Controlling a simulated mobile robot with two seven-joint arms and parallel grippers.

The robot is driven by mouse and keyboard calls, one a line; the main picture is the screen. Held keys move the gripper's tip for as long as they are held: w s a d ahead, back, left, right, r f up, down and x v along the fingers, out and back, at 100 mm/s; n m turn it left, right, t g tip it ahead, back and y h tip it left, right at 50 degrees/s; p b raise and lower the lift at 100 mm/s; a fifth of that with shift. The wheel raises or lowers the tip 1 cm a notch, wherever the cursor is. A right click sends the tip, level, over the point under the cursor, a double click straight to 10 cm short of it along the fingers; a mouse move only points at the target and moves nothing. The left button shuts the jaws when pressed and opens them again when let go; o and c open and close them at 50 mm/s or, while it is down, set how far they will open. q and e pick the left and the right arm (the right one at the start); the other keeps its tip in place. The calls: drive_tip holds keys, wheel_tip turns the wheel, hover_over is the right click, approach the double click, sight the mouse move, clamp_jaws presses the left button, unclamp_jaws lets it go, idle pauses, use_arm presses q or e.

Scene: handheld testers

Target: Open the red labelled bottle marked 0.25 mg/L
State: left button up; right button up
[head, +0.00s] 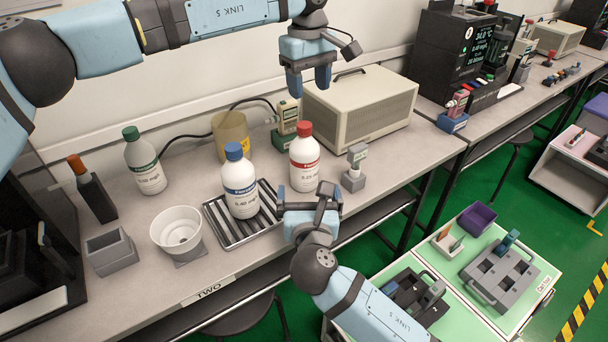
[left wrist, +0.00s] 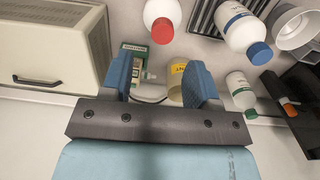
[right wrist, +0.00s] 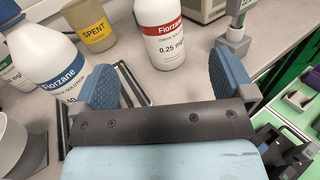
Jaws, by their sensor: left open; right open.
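The red labelled bottle (head: 305,160) is white with a red cap and stands upright on the bench. Its label reads 0.25 mg in the right wrist view (right wrist: 160,45), and its red cap shows in the left wrist view (left wrist: 162,31). My left gripper (head: 309,82) is open and empty, raised above and behind the bottle. My right gripper (head: 309,190) is open and empty, low at the bench's front, in front of the bottle. The bottle stands beyond its fingers in the right wrist view, apart from them.
A blue labelled bottle (head: 239,184) stands on the slatted rack (head: 215,212) to the left. A green-capped bottle (head: 146,165), a yellow SPENT cup (head: 226,148) and a white funnel-like bowl (head: 171,224) stand further left. A grey tester (head: 354,174) is close on the right, and a beige box (head: 390,112) behind.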

sight(304, 160)
use_arm(q)
drive_tip(key=shift+w+a+f+b, duration=0.2)
drive_tip(key=shift+a+f+b, duration=0.2)
drive_tip(key=shift+f+b, duration=0.35)
use_arm(e)
wheel_tip(304, 160, down, 2)
drive_tip(key=shift+f, duration=0.1)
drive_tip(key=shift+w+a, duration=0.1)
drive_tip(key=shift+w, duration=0.1)
drive_tip(key=w, duration=1.3)
drive_tip(key=shift+w+a, duration=0.3)
drive_tip(key=shift+c, duration=0.2)
drive_tip(key=c, duration=1.7)
use_arm(q)
drive_tip(key=m, duration=0.6)
use_arm(e)
drive_tip(key=shift+c, duration=0.2)
use_arm(q)
drive_tip(key=m, duration=0.7)
drive_tip(key=shift+f+m, duration=0.3)
drive_tip(key=shift+f, duration=3.65)
